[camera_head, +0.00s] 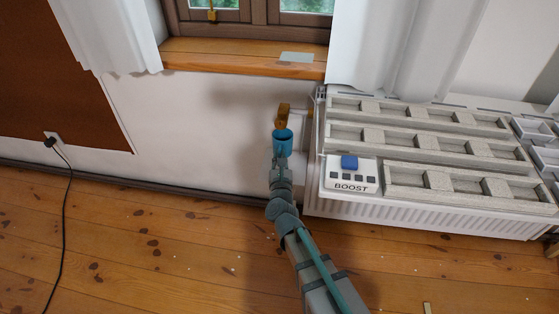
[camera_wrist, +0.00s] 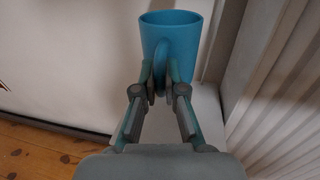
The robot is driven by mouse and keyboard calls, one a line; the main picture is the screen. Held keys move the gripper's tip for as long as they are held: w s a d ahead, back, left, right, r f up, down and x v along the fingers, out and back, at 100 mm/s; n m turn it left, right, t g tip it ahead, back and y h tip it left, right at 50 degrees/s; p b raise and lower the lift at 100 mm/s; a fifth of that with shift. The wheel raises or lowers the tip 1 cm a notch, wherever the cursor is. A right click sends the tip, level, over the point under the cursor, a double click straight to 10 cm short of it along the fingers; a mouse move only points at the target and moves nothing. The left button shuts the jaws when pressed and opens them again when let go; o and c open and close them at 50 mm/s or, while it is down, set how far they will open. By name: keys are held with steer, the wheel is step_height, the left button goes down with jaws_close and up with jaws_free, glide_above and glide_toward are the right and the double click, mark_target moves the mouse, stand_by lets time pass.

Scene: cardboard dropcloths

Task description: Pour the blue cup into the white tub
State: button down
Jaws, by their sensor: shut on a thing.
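The blue cup (camera_head: 283,145) is at the tip of my arm, in front of the white wall and left of the radiator. In the wrist view the cup (camera_wrist: 172,38) looks upright, with its handle towards me. My gripper (camera_wrist: 161,88) is shut on that handle; it also shows in the head view (camera_head: 281,162). The cup's contents are not visible. I cannot pick out the white tub for certain in either view. A pale surface (camera_wrist: 185,125) lies below the gripper in the wrist view, and I cannot tell what it is.
A white radiator (camera_head: 400,212) with grey slotted trays on top stands to the right. A white BOOST box (camera_head: 350,177) with a blue button sits at its front left. A brown-gold object (camera_head: 284,113) is just behind the cup. A wooden windowsill (camera_head: 225,58) is above.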

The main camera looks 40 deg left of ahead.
mark_target(280, 152)
steer(key=shift+r+p, duration=0.65)
steer(key=shift+r, duration=1.35)
steer(key=shift+r, duration=0.15)
steer(key=shift+r+p, duration=0.85)
steer(key=shift+r, duration=0.4)
steer(key=shift+w+a+r+p, duration=0.1)
steer(key=shift+w+r+p, duration=0.05)
steer(key=shift+r+p, duration=0.6)
steer(key=shift+w+a+r+p, duration=0.1)
steer(key=shift+r+p, duration=0.35)
steer(key=shift+r, duration=0.65)
steer(key=f+b, duration=0.1)
steer(key=f, duration=0.1)
steer(key=f+b, duration=0.1)
steer(key=f, duration=0.1)
steer(key=f+b, duration=0.2)
steer(key=shift+s+d, duration=0.25)
steer(key=shift+f, duration=0.15)
